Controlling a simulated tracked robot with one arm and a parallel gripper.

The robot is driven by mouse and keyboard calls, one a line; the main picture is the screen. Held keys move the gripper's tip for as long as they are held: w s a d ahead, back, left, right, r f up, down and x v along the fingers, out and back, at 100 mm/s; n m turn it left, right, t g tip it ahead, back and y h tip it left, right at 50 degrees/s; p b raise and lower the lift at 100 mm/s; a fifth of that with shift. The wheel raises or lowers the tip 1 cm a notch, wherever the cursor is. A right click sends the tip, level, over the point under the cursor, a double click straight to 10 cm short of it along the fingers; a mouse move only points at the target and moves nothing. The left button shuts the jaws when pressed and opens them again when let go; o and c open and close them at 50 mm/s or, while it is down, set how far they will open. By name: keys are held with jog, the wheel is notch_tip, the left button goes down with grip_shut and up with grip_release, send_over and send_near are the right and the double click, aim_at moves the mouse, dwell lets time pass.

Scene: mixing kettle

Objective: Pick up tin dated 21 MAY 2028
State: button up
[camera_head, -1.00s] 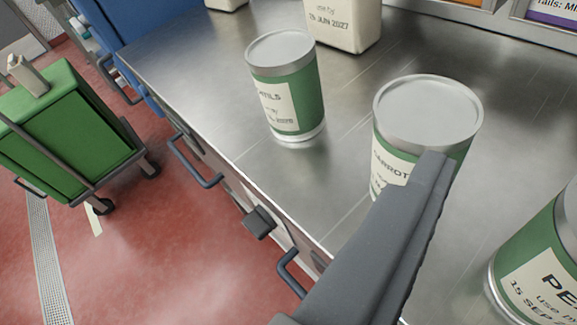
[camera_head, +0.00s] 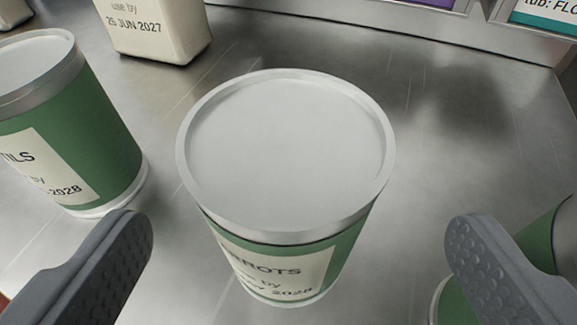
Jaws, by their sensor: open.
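A green tin with a pale metal lid (camera_head: 288,150) stands upright on the steel counter in the middle of the view. Its label ends in "RROTS" and a date ending in 2028; the day and month cannot be read. A second green tin (camera_head: 105,130), label ending in "TILS", stands at the left, its date also ending in 2028 and otherwise unreadable. My gripper (camera_head: 300,228) is open and empty. Its fingers appear to the left and right of the carrots tin, with gaps on both sides. No full 21 MAY 2028 date is legible.
A third green tin (camera_head: 540,240) is partly hidden behind my right finger at the right edge. A cream carton (camera_head: 155,30) dated 25 JUN 2027 stands at the back left. Labelled fronts line the back edge. The steel counter (camera_head: 450,130) is clear behind the carrots tin.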

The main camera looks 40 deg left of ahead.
aim_at(289, 175)
jog(key=shift+b+x, duration=0.9)
jog(key=shift+x, duration=2.05)
jog(key=shift+s+a+r, duration=0.1)
jog(key=shift+a+r, duration=0.05)
jog(key=shift+a, duration=0.05)
jog(key=c, duration=1.4)
